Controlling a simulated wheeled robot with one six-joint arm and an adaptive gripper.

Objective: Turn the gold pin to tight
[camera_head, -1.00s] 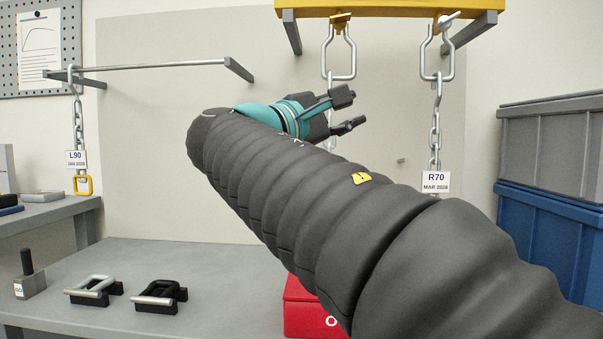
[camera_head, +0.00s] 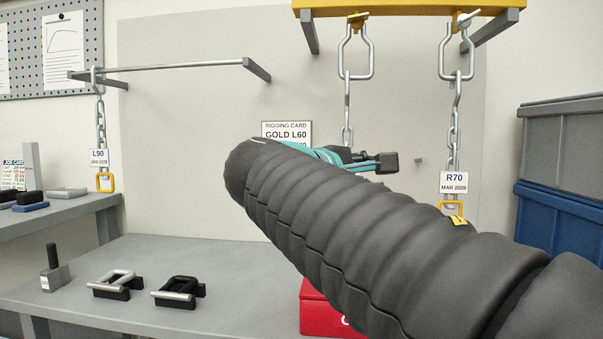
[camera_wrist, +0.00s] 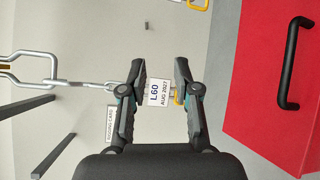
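Two silver shackles hang from a yellow beam (camera_head: 400,7). A gold-coloured pin (camera_head: 357,18) shows at the top of the left shackle (camera_head: 356,50); how far it is screwed in is too small to tell. A chain (camera_head: 346,110) hangs from this shackle, partly hidden by my arm. My gripper (camera_head: 378,160) is below the shackle, beside the chain. In the wrist view my gripper (camera_wrist: 160,72) is open, with the white L60 tag (camera_wrist: 156,94) and part of a gold link (camera_wrist: 178,97) showing around the gap between its fingers. I cannot tell contact. The shackle (camera_wrist: 38,68) lies at left.
A second chain with tag R70 (camera_head: 453,182) hangs to the right. A rigging card (camera_head: 286,132) reading GOLD L60 is on the wall behind my arm. A red box (camera_head: 322,312) stands on the bench below. Blue and grey bins (camera_head: 560,215) stand at right.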

